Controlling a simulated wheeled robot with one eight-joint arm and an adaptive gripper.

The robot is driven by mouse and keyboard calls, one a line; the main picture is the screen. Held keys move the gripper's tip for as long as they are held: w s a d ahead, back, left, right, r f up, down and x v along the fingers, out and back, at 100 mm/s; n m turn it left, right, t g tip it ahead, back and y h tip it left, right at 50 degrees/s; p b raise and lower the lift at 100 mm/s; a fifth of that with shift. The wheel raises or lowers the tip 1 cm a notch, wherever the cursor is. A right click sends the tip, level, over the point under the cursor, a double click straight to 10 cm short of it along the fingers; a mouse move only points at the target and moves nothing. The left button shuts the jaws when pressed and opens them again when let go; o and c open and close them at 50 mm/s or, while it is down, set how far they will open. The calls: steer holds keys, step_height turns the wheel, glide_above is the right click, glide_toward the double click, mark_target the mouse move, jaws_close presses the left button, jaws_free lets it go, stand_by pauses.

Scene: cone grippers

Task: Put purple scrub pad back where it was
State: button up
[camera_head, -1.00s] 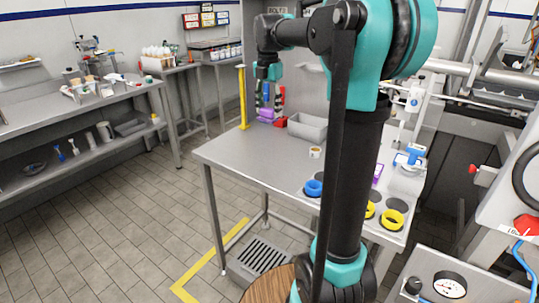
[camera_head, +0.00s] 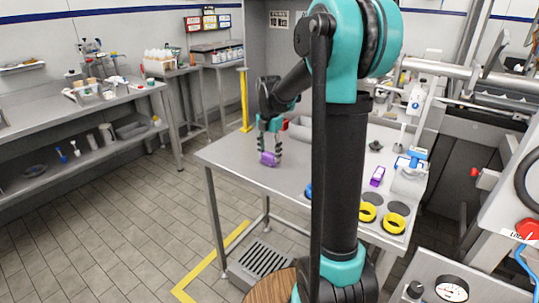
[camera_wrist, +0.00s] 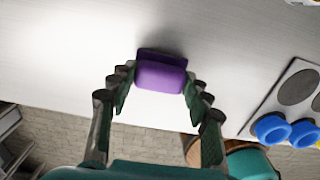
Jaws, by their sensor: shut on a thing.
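The purple scrub pad (camera_head: 268,159) is between the fingers of my gripper (camera_head: 270,148), over the left part of the steel table. In the wrist view the pad (camera_wrist: 160,75) sits at the fingertips of my gripper (camera_wrist: 158,90), with a finger at each side. My gripper is shut on it. A dark shadow shows beside the pad on the table; I cannot tell how high the pad is above the top.
The steel table (camera_head: 230,152) is bare around the gripper. Yellow rings (camera_head: 395,223), a purple item (camera_head: 377,176) and a blue item (camera_head: 411,157) are at right. Blue rings (camera_wrist: 272,130) show in the wrist view.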

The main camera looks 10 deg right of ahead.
mark_target(270, 154)
steer(key=shift+f, duration=0.35)
steer(key=shift+c, duration=0.6)
steer(key=o, duration=1.3)
steer(key=shift+r, duration=0.1)
step_height(270, 154, up, 12)
steer(key=shift+f, duration=0.1)
steer(key=shift+s, duration=0.1)
